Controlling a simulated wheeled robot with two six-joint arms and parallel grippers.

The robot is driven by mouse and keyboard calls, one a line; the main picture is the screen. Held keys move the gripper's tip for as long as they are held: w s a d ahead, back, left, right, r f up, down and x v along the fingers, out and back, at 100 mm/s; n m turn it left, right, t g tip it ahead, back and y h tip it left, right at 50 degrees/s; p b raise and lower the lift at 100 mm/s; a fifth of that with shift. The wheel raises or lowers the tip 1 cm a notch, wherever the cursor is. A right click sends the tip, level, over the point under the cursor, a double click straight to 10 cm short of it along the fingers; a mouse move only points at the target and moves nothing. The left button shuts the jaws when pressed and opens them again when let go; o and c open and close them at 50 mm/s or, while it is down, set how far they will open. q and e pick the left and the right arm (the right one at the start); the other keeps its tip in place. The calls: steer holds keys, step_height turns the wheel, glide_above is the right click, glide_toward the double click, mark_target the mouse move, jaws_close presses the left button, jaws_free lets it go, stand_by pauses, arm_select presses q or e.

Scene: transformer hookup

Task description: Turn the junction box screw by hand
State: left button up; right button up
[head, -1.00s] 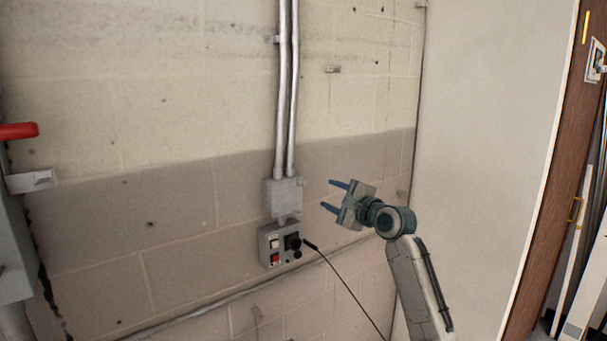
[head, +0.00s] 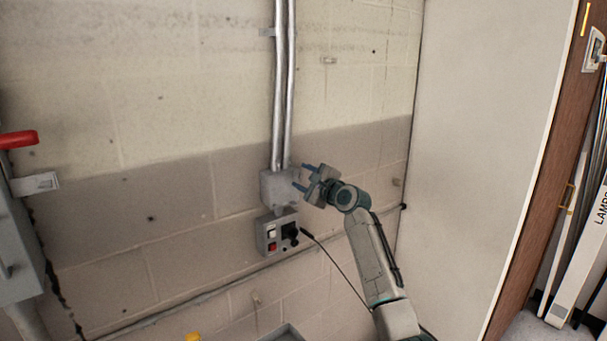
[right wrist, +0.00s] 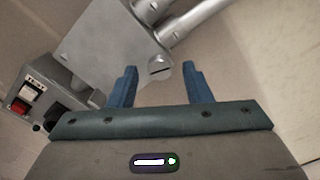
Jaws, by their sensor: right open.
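The grey junction box (head: 275,188) is on the wall below two metal conduits; it also shows large in the right wrist view (right wrist: 105,45). Its slotted screw (right wrist: 160,67) shows in the right wrist view at the box's edge, and in that picture it lies between my two blue fingertips. My right gripper (head: 301,177) is open and empty, its fingers pointing left at the right side of the box. The right wrist view also shows the open fingers (right wrist: 158,80); I see no contact with the screw. The screw is too small to make out in the head view. My left gripper is out of view.
A control box (head: 276,236) with a red switch and a black knob sits just below the junction box; a black cable hangs to its right. Metal conduits (head: 284,80) rise above. A grey cabinet with a red handle (head: 18,139) stands at the left.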

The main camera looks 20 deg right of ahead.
steer(key=shift+w+a, duration=0.1)
steer(key=shift+w, duration=0.1)
jaws_close()
steer(key=shift+f, duration=0.1)
